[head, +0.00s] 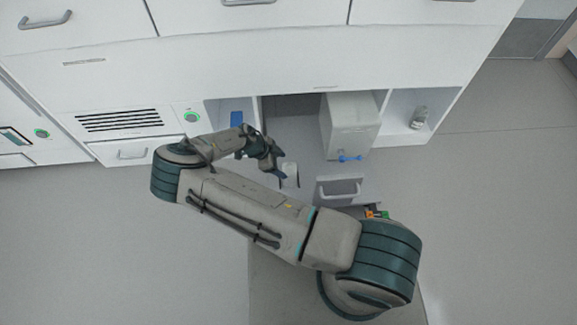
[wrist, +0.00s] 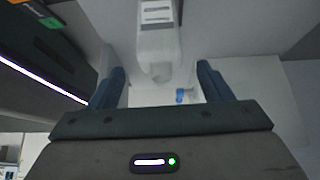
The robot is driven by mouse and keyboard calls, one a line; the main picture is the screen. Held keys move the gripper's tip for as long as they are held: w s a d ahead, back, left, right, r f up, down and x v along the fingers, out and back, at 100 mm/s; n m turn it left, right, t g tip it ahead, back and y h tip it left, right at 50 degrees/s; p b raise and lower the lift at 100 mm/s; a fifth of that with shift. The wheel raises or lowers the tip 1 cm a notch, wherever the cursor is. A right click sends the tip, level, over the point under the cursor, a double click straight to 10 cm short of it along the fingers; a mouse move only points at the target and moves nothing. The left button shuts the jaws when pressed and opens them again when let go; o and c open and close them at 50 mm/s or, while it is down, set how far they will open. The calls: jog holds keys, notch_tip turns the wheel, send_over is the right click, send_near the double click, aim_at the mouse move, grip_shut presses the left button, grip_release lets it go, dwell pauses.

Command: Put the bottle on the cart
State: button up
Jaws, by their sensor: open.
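A whitish bottle (wrist: 158,42) with a pale label shows ahead of my gripper in the wrist view. Its near end lies between the two dark blue fingertips, with a gap on each side. My gripper (wrist: 160,80) is open and holds nothing. In the head view my gripper (head: 279,165) is beside a small whitish object (head: 290,177), which looks like the same bottle. A clear bottle (head: 419,117) stands in the open shelf at the right. I cannot tell for sure which thing is the cart; a grey piece with a handle (head: 340,190) is right of my gripper.
A white box (head: 350,125) with a blue fitting (head: 350,157) stands in the recess under the cabinet. A shelf at its left holds a blue item (head: 237,118). White drawers (head: 250,15) run along the back. The floor (head: 500,210) at the right is clear.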

jog(key=s+d+r+n+g+y, duration=0.1)
jog(key=s+r+n+y, duration=0.15)
jog(key=r, duration=0.75)
jog(key=s+d+r+n+g+y, duration=0.1)
jog(key=s+d+r+n+y, duration=0.15)
jog(key=r, duration=0.75)
jog(key=s+d+r+n+y, duration=0.1)
jog(key=s+r+n+y, duration=0.15)
jog(key=r, duration=0.85)
jog(key=s+d+r+n+t, duration=0.3)
jog(key=s+d+r+n, duration=0.5)
jog(key=s+r+n, duration=0.2)
notch_tip(320, 180, up, 4)
jog(key=s+h, duration=0.1)
jog(key=s, duration=0.1)
jog(key=shift+s+d+n+p, duration=0.15)
jog(key=shift+s+n+p, duration=0.15)
jog(key=shift+n+p, duration=0.05)
jog(key=shift+r, duration=0.1)
